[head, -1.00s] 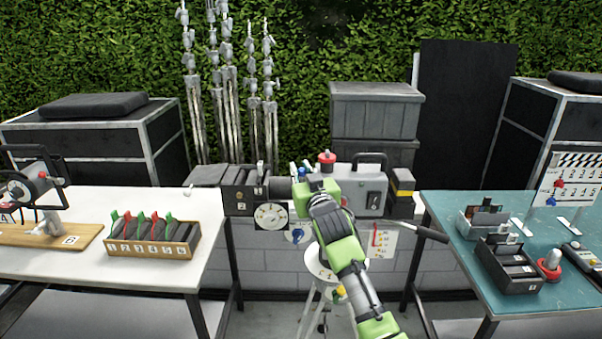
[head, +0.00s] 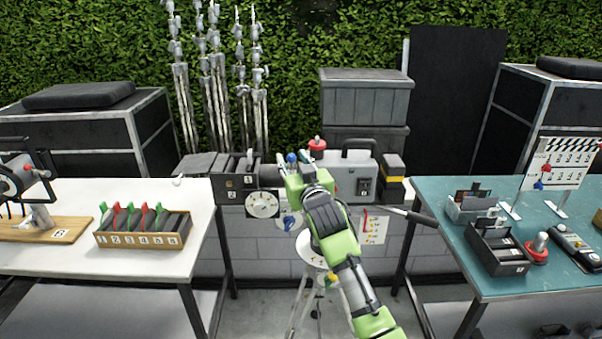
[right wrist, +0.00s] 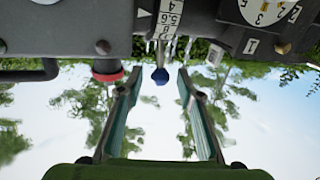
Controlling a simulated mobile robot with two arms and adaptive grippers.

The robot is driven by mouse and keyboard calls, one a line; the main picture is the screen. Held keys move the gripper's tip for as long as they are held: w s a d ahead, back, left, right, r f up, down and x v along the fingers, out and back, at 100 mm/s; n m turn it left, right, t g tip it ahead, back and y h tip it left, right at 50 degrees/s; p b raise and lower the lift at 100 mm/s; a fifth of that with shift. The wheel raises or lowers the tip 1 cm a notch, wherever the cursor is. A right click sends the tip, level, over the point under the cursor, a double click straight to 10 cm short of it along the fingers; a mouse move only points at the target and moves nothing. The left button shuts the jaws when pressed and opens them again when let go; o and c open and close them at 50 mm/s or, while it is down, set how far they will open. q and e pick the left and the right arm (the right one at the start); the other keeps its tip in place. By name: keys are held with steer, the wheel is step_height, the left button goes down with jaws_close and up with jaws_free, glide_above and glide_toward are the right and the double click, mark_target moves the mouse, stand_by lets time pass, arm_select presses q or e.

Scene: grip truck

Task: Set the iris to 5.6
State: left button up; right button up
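The grey film camera (head: 349,180) stands on a white tripod (head: 308,247) in the middle of the head view. Its lens ring (right wrist: 166,22) shows upside down at the top of the right wrist view, with 4, 5.6 and 8 on it and a white pointer (right wrist: 143,13) beside it. The pointer sits near 4 and 5.6; I cannot tell exactly where. A blue-tipped lever (right wrist: 160,76) sticks out from the ring; its tip also shows in the head view (head: 291,157). My right gripper (right wrist: 157,85) is open, its fingers either side of the blue tip, apart from it. My left gripper is not in view.
A red knob (head: 317,144) stands on the camera close to my right gripper. The white table (head: 60,258) at the left holds a wooden rack (head: 140,242). The teal table (head: 480,283) at the right holds a dark box (head: 512,268) and a clapperboard (head: 565,160).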

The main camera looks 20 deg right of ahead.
steer(key=s, duration=1)
